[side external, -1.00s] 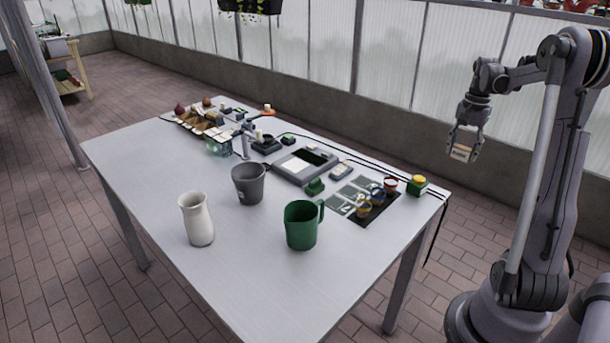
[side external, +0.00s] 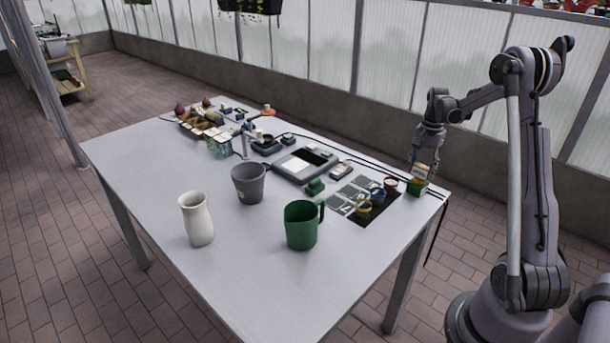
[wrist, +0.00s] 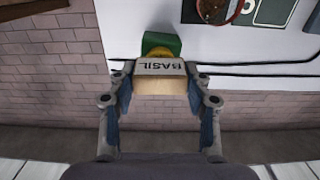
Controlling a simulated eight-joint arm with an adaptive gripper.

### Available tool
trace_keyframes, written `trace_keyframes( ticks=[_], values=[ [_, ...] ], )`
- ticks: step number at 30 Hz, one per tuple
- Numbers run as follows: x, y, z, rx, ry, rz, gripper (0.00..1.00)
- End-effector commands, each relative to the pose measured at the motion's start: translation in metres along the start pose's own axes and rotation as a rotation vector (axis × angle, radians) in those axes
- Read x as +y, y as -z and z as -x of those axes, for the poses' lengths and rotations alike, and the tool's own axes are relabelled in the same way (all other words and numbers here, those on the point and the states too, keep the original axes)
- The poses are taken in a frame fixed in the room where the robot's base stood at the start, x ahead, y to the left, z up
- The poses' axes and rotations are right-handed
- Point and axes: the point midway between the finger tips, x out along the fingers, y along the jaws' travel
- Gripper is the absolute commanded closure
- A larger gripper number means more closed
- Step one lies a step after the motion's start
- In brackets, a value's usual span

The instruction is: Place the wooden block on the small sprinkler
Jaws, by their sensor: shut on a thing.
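My gripper (side external: 424,163) is shut on the wooden block (side external: 423,169). The block is pale wood with a white face lettered "BASIL", upside down in the wrist view (wrist: 160,68), where the fingers (wrist: 160,98) grip its two sides. Near the table's right corner is a small green box with a yellow top (side external: 416,188), which may be the small sprinkler. It also shows behind the block in the wrist view (wrist: 160,40), its yellow part mostly hidden. The block is right above or at its top; I cannot tell whether they touch.
A black mat (side external: 377,208) with small coloured pots lies left of the green box. A green jug (side external: 301,226), grey bucket (side external: 248,184) and white vase (side external: 197,220) stand farther left. Black cables run along the table's back edge. The front of the table is clear.

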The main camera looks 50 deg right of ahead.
Motion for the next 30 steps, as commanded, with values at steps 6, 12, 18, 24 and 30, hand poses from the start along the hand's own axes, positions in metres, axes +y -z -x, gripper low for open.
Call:
trace_keyframes(
  ticks=[6,12,18,24,30],
  values=[
    [0.0,0.0,-0.001,0.0,0.0,0.0,0.69],
    [0.0,0.0,-0.004,0.0,0.0,0.0,0.47],
    [0.0,0.0,-0.004,0.0,0.0,0.0,0.27],
    [0.0,0.0,-0.003,0.0,0.0,0.0,0.27],
    [0.0,0.0,0.013,0.0,0.0,0.0,0.27]
  ],
)
